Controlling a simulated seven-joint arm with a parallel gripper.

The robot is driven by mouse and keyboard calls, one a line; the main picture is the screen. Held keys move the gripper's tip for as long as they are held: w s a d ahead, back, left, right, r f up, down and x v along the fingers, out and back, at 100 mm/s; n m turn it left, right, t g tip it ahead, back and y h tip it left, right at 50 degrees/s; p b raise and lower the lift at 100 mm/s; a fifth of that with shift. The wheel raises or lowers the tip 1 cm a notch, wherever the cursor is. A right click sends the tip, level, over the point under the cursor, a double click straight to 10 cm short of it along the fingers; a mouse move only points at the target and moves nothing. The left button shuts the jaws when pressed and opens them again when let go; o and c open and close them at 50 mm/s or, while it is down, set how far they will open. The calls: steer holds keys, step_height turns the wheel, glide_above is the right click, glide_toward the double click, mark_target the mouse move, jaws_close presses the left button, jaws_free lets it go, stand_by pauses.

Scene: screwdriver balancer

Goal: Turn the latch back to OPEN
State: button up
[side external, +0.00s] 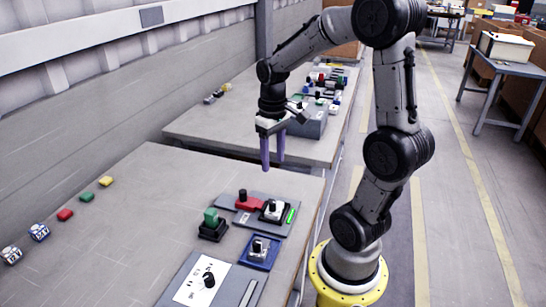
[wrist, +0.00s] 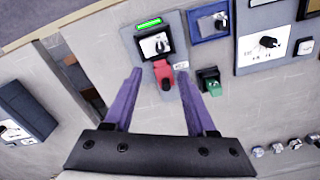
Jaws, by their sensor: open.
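My gripper (side external: 273,166) is open and empty, its two purple fingers pointing down, well above the tables. In the wrist view its fingers (wrist: 158,76) frame a red piece with a dark knob (wrist: 163,72). That red piece (side external: 247,202) lies on a grey panel (side external: 226,200), beside a black-framed white unit with a dark knob (side external: 274,209) and a lit green strip (side external: 291,215). A white plate with a black knob (side external: 208,281) and a blue panel with a small switch (side external: 260,251) are nearer the camera. I cannot read any OPEN label or tell which part is the latch.
A green block on a black base (side external: 212,224) stands beside the panels. Several small coloured blocks and cubes, including a red block (side external: 65,214), lie along the table's left. A second table behind holds a grey box (side external: 308,122) and clutter. Bare tabletop (side external: 140,220) lies between.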

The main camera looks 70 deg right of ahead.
mark_target(272, 202)
steer(key=shift+f, duration=0.1)
step_height(272, 202, down, 14)
steer(key=shift+w+f, duration=0.1)
steer(key=shift+f, duration=0.15)
stand_by(0.5)
jaws_close()
